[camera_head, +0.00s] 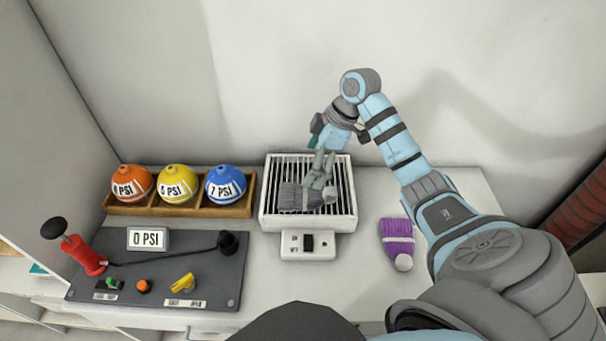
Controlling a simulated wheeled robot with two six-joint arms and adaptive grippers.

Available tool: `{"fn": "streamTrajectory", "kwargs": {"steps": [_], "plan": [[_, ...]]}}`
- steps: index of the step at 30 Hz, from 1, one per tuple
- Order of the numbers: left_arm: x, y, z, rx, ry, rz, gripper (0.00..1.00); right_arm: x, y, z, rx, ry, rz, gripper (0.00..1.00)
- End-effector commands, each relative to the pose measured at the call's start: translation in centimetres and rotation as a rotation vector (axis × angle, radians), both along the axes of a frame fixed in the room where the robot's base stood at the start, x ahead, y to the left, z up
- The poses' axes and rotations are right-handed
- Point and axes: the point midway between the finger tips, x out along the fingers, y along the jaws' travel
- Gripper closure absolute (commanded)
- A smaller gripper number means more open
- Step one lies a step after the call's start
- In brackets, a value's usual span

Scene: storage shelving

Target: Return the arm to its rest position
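My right arm comes in from the right and bends over the white grill-topped device (346,218). My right gripper (317,180) points down just above the grill. Its two fingers are close together, and I cannot tell whether they are open or shut. A grey knitted hat (296,198) lies on the grill bars directly below the fingertips. Whether the fingers touch it is unclear. A purple knitted hat (397,236) with a pale pompom lies on the white surface, right of the device and beside my forearm. My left gripper is not in view.
A wooden tray (152,210) holds an orange, a yellow and a blue ball with PSI labels. A grey control panel (205,266) with a red pump (85,258) and a 0 PSI display (148,239) stands in front. A wall rises close behind the grill.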

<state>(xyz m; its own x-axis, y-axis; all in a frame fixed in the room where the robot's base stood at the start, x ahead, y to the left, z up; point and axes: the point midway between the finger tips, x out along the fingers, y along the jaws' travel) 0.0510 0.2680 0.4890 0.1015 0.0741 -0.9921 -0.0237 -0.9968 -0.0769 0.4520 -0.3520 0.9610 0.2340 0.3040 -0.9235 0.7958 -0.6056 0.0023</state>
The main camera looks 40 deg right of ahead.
Motion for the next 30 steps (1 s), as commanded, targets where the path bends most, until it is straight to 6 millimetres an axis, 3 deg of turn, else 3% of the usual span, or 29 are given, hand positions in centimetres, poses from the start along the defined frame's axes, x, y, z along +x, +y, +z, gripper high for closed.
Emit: {"fn": "streamTrajectory", "kwargs": {"steps": [18, 30], "plan": [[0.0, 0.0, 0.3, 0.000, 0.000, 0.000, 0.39, -0.1, -0.1, 0.7, 0.000, 0.000, 0.000, 0.04], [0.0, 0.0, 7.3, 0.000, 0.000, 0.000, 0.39, -0.1, -0.1, 7.7, 0.000, 0.000, 0.000, 0.04]]}}
